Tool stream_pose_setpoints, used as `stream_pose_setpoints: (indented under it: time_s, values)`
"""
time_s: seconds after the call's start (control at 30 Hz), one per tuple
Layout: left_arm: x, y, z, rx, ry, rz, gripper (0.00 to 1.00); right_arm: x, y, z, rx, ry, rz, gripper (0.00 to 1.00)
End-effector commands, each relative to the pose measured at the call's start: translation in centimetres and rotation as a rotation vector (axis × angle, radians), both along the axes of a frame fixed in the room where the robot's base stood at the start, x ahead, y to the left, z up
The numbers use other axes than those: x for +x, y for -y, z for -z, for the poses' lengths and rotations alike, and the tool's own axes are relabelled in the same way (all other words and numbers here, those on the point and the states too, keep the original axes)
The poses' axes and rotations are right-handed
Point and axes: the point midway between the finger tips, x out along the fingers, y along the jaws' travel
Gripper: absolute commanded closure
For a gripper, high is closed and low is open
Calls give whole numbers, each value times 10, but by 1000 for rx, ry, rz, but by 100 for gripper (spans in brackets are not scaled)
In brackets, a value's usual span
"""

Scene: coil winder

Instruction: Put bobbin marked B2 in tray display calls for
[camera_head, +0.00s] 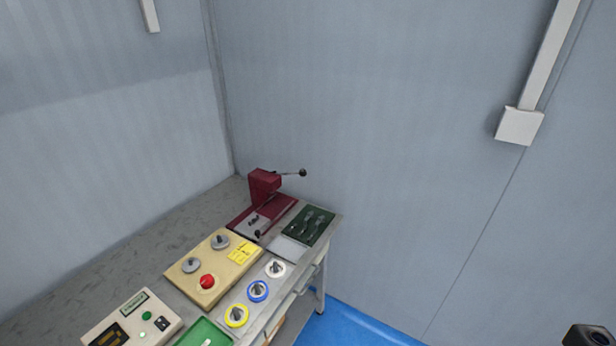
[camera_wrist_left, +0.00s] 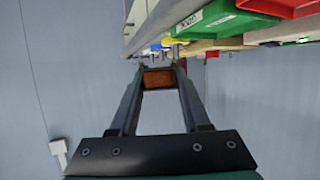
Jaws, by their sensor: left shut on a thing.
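My left gripper (camera_wrist_left: 159,76) shows in the left wrist view, shut on a small orange-brown piece (camera_wrist_left: 158,79) with dark edges, which looks like a bobbin; no B2 mark is visible on it. The gripper is in the air, with the bench edge beyond. A green tray (camera_wrist_left: 223,20) with a white label, a red tray (camera_wrist_left: 270,6) and a yellow piece (camera_wrist_left: 176,41) show there; the label is not readable. In the head view, a green tray (camera_head: 203,335) and a cream unit with small displays (camera_head: 133,303) are at the bottom, their text too small to read.
On the bench stand a dark red hand press (camera_head: 264,187), a beige panel with a red button (camera_head: 207,282) and a yellow note (camera_head: 243,252). White (camera_head: 275,268), blue (camera_head: 258,291) and yellow (camera_head: 236,315) rings line the front edge. A green mat (camera_head: 307,226) holds dark tools.

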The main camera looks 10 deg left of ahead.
Motion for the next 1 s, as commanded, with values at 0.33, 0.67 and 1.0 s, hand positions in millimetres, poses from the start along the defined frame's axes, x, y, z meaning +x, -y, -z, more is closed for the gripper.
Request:
stream_pose_setpoints:
  time_s: [0.33, 0.67, 1.0]
  values:
    - [-16, 22, -8, 1, 6, 0, 100, 0, 0, 0, 0, 0, 0, 50]
    - [-22, 19, -63, 0, -1, -21, 100, 0, 0, -53, 0, 0, 0, 50]
    - [-45, 19, -167, 0, 0, -21, 100, 0, 0, -167, 0, 1, 0, 50]
